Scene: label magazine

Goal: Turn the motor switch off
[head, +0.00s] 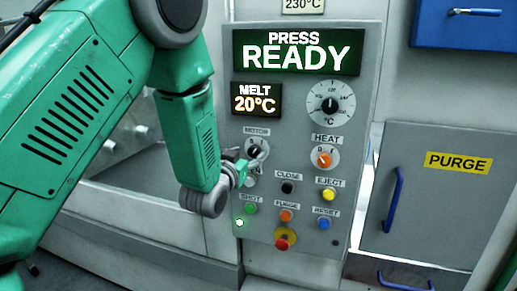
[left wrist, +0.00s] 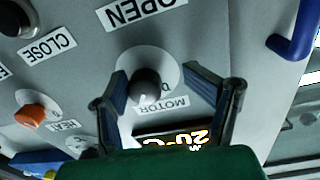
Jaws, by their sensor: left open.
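The motor switch (head: 257,148) is a black knob on a white round dial, under the MOTOR label on the grey control panel (head: 357,120). My left gripper (head: 243,168) is just in front of the panel, by the knob's lower left in the head view. In the left wrist view the motor knob (left wrist: 146,84) stands between the two open fingers of my left gripper (left wrist: 155,76), closer to the left finger. I see a gap on each side of the knob. The exact pointer direction is hard to read. My right gripper is not in view.
The orange HEAT knob (head: 323,159) is right of the motor switch. Below are the black CLOSE button (head: 288,187), the yellow EJECT button (head: 328,194) and a red mushroom button (head: 283,241). A PURGE door (head: 436,200) with a blue handle stands at the right.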

